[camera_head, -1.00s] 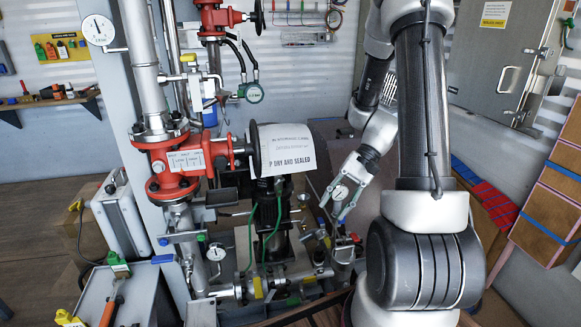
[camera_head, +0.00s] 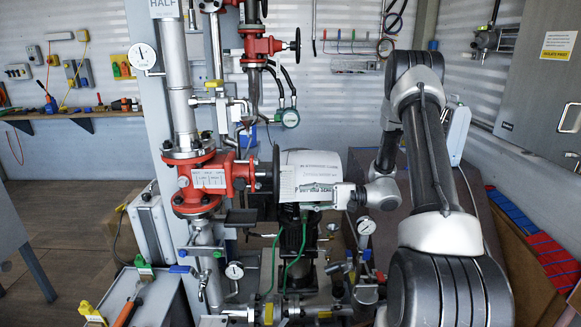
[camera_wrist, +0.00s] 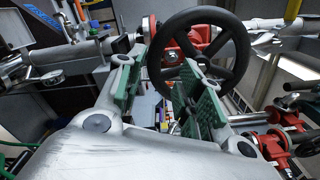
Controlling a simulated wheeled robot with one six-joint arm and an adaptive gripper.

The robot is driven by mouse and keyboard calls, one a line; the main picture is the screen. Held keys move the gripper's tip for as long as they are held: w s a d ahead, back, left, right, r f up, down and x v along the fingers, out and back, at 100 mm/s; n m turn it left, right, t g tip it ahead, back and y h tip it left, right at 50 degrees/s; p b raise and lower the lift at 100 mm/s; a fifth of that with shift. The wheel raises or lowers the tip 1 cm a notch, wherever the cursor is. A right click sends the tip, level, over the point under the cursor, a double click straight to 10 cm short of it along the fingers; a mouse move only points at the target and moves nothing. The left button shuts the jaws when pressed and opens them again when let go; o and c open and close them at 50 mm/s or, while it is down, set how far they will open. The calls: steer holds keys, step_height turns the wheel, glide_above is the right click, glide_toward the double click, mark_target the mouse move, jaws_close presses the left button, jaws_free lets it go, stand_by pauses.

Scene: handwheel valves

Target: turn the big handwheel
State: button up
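The big black handwheel (camera_head: 276,175) is seen nearly edge-on in the head view, on the right side of a red valve body (camera_head: 205,182). In the wrist view the spoked handwheel (camera_wrist: 243,52) shows almost face-on, ahead of my gripper. My gripper (camera_wrist: 164,60) is open, with a green-padded finger on each side. The left part of the rim appears between the fingers, and the right finger covers its lower part. I cannot tell whether they touch. In the head view my gripper (camera_head: 312,196) points left at the wheel, before a white labelled cylinder (camera_head: 318,165).
A smaller red valve with a black handwheel (camera_head: 295,45) sits above. Pressure gauges (camera_head: 366,226) and pipes crowd the area below my gripper. A tray with tools (camera_head: 140,295) stands at the lower left. Open floor (camera_head: 70,215) lies at the left.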

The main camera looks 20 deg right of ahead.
steer(key=w+a+m, duration=0.1)
steer(key=w+a, duration=0.1)
steer(key=a, duration=0.6)
steer(key=shift+w, duration=0.1)
steer(key=shift+o, duration=0.7)
steer(key=c, duration=0.4)
steer(key=shift+o, duration=0.3)
